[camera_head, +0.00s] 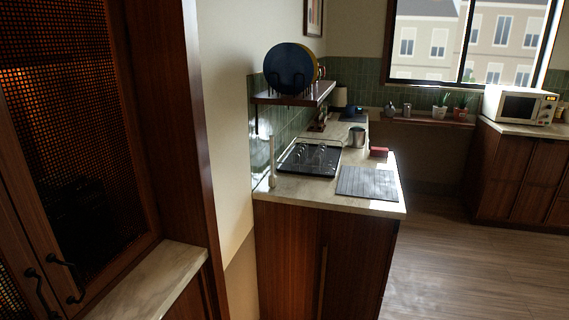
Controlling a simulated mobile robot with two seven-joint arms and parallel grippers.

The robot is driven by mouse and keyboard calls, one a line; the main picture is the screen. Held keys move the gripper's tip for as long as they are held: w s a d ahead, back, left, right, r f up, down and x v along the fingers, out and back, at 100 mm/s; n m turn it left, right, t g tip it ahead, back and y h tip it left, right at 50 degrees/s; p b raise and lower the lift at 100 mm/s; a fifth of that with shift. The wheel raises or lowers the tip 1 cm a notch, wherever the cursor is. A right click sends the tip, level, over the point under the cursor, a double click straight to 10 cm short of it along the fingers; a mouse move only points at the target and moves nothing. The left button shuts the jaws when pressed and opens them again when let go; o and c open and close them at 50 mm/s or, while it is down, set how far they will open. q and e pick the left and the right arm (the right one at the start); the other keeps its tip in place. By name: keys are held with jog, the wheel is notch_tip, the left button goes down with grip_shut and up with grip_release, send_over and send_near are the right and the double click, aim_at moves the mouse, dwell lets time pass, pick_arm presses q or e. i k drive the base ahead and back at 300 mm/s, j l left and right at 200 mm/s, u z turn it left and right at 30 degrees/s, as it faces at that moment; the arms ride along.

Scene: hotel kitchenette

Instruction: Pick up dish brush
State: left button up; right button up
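I cannot clearly make out a dish brush in the head view. A slim, pale upright object (272,160) stands at the left edge of the kitchenette counter (290,187), against the wall; it is too small to tell whether it is a brush. A black rack or tray (308,160) with thin wire shapes on it lies behind and to the right of it. Neither of my grippers is in view.
A dark ribbed mat (369,182), a red box (379,152) and a metal pot (356,137) are on the counter. A shelf (318,93) with plates hangs above. A tall wooden cabinet (165,120) stands close on the left. Open floor (460,265) lies to the right.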

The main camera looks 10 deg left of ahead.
aim_at(272, 179)
jog(key=i+l, duration=1.5)
jog(key=i+l+u, duration=0.2)
jog(key=u, duration=0.15)
jog(key=i+l+u, duration=0.2)
jog(key=l+u, duration=0.2)
